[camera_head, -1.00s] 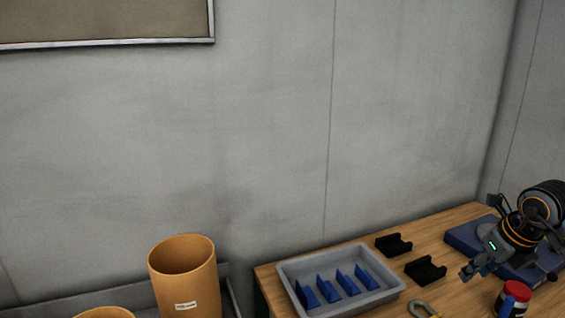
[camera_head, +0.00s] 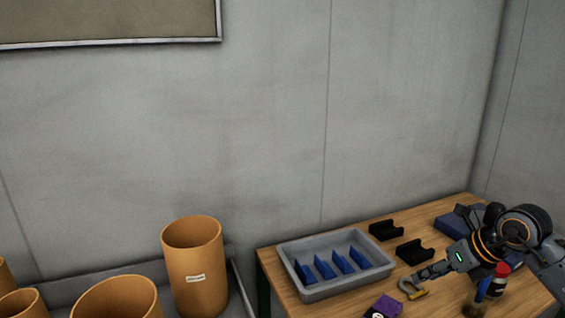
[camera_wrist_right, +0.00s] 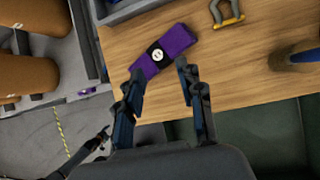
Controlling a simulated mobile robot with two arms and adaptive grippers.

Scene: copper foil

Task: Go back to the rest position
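My right gripper (camera_head: 420,276) is over the wooden table at the right of the head view. In the right wrist view its two fingers (camera_wrist_right: 160,75) are spread apart with nothing between them. A purple block-like thing with a black band and a white round mark (camera_wrist_right: 162,55) lies on the table just beyond the fingertips. It also shows at the bottom of the head view (camera_head: 384,307). A dark jointed part (camera_wrist_right: 90,150), which looks like my left gripper, shows at lower left of the wrist view. Its fingers are too unclear to read. My left arm is not in the head view.
A grey tray (camera_head: 284,266) with several blue dividers stands on the wooden table (camera_head: 450,213). Two black holders (camera_head: 414,251), a yellow-grey shackle-like thing (camera_head: 411,291) and a red-and-white container (camera_head: 500,279) are near my right arm. Several orange bins (camera_head: 194,270) stand at left.

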